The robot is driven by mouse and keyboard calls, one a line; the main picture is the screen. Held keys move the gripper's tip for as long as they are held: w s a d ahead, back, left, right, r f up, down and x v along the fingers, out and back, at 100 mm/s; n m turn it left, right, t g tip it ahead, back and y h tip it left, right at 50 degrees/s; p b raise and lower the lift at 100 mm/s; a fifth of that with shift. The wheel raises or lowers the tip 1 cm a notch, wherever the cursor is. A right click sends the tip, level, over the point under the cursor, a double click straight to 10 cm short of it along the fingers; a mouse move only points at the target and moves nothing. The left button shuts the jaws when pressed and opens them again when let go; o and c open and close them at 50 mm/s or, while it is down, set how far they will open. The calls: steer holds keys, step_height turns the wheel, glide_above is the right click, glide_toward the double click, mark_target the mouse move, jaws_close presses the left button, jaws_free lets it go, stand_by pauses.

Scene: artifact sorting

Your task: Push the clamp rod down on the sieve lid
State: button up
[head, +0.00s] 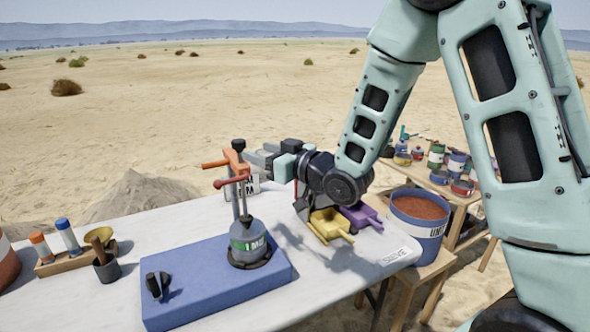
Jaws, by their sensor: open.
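The sieve (250,242) is a dark grey canister with a green label, standing upright on a blue block (205,293). Upright metal posts rise above its lid. The red clamp rod (232,181) crosses near the posts, roughly level and well above the lid. A dark knob (238,145) tops the taller post. My gripper (232,162) reaches in from the right at the height of the post tops, with orange parts at its end just above the red rod. It is open. I cannot tell whether it touches the rod or post.
A black knob (157,285) stands on the block's left. Yellow (327,225) and purple (360,216) scoops lie right, near a blue bucket (418,228) of red soil. A mortar (106,267) and a wooden rack (72,262) are left. The white table's (190,222) back left is clear.

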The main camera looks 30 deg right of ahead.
steer(key=b+v, duration=0.9)
steer(key=b, duration=0.3)
steer(key=shift+s, duration=0.25)
steer(key=shift+d, duration=0.1)
steer(key=s+a+f+g+h+p, duration=0.55)
steer(key=s+a+f+g, duration=0.25)
steer(key=a+f, duration=0.2)
steer(key=s+a+f+n+g+h+p, duration=0.1)
steer(key=s+g, duration=0.3)
steer(key=s, duration=0.5)
steer(key=s+a+f+n+g+p, duration=0.1)
steer(key=s+g, duration=0.3)
steer(key=s, duration=0.5)
steer(key=shift+a+f+h+p, duration=0.25)
steer(key=shift+a+h+p, duration=0.1)
steer(key=shift+a, duration=0.45)
